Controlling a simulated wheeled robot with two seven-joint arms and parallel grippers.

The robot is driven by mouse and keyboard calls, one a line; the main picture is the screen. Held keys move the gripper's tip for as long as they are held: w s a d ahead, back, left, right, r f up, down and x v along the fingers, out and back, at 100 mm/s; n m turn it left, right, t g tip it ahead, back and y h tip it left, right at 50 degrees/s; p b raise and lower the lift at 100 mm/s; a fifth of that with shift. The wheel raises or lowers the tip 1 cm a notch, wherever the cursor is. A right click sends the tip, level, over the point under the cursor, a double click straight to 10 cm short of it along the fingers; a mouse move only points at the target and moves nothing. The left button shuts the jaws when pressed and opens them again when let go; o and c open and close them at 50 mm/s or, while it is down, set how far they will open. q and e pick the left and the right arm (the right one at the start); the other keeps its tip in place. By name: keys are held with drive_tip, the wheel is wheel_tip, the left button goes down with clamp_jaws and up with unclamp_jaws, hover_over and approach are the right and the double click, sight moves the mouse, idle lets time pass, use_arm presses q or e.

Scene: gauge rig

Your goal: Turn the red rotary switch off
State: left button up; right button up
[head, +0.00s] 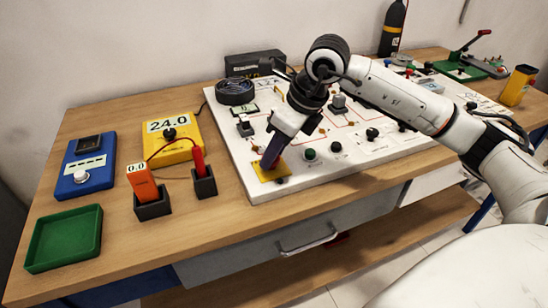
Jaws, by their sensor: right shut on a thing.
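The red rotary switch (277,163) sits on a small yellow plate (268,175) at the front left of the white panel board (235,137). It is almost wholly covered by my right gripper (271,160), with only a little red showing beside the fingers. My right gripper points down from the upper right and is shut on the switch. The switch's angle cannot be made out. My left gripper is not in view.
Left of the board stand a yellow meter (184,153) reading 24.0, an orange probe (142,183) and a red probe (198,161) in dark holders, a blue box (72,188) and a green tray (36,265). Several knobs and a dark coil (236,90) are on the board.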

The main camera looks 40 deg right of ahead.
drive_tip(key=n+y, duration=0.1)
drive_tip(key=n, duration=0.2)
drive_tip(key=shift+w+d+g, duration=0.1)
drive_tip(key=shift+d+g, duration=0.05)
drive_tip(key=shift+g, duration=0.15)
drive_tip(key=n, duration=0.2)
drive_tip(key=shift+w+n+g+y, duration=0.1)
drive_tip(key=shift+n+g+y, duration=0.2)
drive_tip(key=shift+g+y, duration=0.1)
drive_tip(key=shift+d+n+g, duration=0.1)
drive_tip(key=shift+n+g, duration=0.3)
drive_tip(key=shift+n, duration=0.8)
drive_tip(key=shift+w+n+g+y, duration=0.15)
drive_tip(key=shift+n+g+y, duration=0.2)
drive_tip(key=shift+n, duration=0.65)
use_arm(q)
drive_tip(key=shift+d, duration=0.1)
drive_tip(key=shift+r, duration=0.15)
use_arm(e)
drive_tip(key=o, duration=1)
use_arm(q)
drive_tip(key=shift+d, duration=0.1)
